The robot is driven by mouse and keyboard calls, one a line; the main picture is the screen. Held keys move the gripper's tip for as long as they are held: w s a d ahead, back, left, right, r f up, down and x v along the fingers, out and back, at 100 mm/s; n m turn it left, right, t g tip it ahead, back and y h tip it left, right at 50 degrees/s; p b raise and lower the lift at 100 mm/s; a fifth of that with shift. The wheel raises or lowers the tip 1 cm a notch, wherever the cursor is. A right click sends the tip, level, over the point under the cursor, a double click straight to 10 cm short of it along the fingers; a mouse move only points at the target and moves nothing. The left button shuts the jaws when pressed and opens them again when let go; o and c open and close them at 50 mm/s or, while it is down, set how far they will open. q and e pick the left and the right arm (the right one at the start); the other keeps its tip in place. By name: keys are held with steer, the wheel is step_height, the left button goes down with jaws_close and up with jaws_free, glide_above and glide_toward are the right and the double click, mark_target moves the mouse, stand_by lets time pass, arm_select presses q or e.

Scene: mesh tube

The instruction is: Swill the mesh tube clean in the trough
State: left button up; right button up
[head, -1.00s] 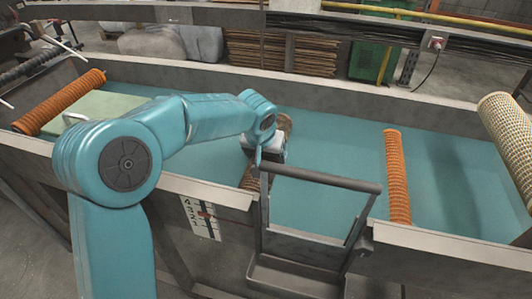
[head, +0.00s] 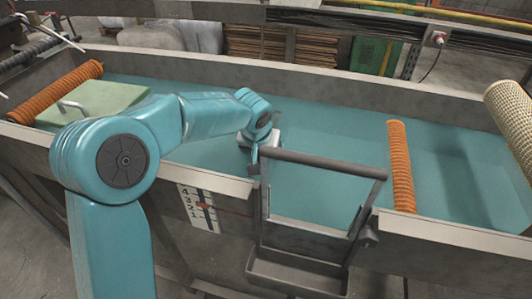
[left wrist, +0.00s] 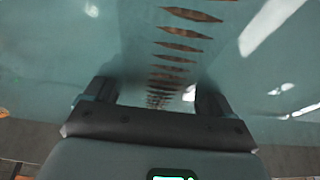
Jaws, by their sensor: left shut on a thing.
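My left gripper (head: 255,143) reaches over the near wall of the trough (head: 340,85), down at the blue-green water. My right gripper is not in view.
An orange ribbed roll (head: 400,165) crosses the trough right of centre, another (head: 55,92) its left end, beside a pale green lid (head: 95,103). A beige mesh roll (head: 511,115) stands at the right edge. A grey metal frame (head: 318,165) hangs on the near wall.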

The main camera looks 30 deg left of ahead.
arm_select(q)
steer(key=shift+w+d, duration=0.2)
steer(key=shift+d, duration=0.8)
steer(key=shift+s+a, duration=0.25)
steer(key=shift+a, duration=0.9)
steer(key=shift+w+d+b, duration=0.25)
steer(key=shift+d+b, duration=0.2)
steer(key=shift+d, duration=0.75)
steer(key=shift+s+a, duration=0.2)
steer(key=shift+a, duration=1)
steer(key=shift+w+d, duration=0.2)
steer(key=shift+d, duration=1)
step_height(320, 180, up, 20)
steer(key=p, duration=1.5)
steer(key=shift+r+p, duration=0.15)
steer(key=shift+p, duration=0.15)
